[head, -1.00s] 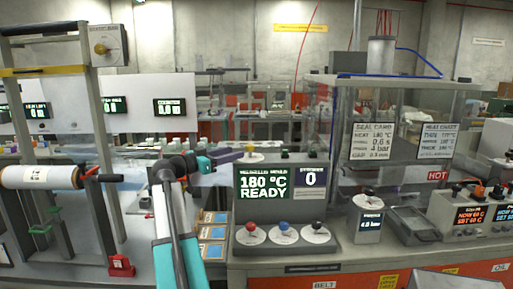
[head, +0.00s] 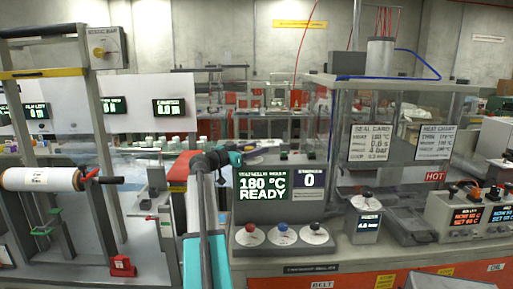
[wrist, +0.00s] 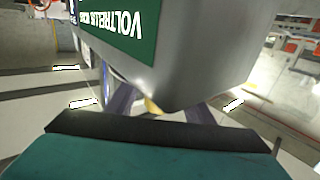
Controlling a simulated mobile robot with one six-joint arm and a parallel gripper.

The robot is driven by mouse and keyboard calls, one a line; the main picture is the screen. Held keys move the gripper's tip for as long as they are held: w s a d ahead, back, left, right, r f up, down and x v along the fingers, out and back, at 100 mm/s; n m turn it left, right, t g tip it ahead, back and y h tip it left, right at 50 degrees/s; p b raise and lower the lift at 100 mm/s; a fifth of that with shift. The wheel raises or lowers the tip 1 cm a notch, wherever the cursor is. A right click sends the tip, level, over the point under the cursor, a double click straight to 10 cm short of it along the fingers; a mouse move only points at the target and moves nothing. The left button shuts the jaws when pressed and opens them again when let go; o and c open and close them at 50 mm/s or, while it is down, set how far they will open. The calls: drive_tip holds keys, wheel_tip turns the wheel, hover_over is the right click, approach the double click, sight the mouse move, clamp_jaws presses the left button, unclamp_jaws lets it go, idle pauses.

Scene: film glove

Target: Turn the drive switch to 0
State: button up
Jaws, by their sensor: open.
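The grey sealing console (head: 282,262) has a lit screen (head: 263,186) reading 180 °C READY and a smaller one (head: 312,178) showing 0. On its front are dials with a red knob (head: 251,228), a blue knob (head: 282,226) and a black knob (head: 315,226). Which switch is the drive switch I cannot read. My gripper (head: 240,156) is at the console's upper left edge, open. In the wrist view its fingers stand apart beside the console body (wrist: 210,55), with a small yellow part (wrist: 152,106) between or behind them; contact cannot be told.
A film roll (head: 40,179) on a grey frame stands at left, with a yellow-plated rotary switch (head: 100,50) on a box above. A clear-walled enclosure (head: 400,130) stands behind right.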

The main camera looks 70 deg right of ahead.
drive_tip(key=shift+s+d, duration=0.2)
drive_tip(key=shift+d, duration=0.15)
drive_tip(key=c, duration=1)
drive_tip(key=shift+c, duration=0.2)
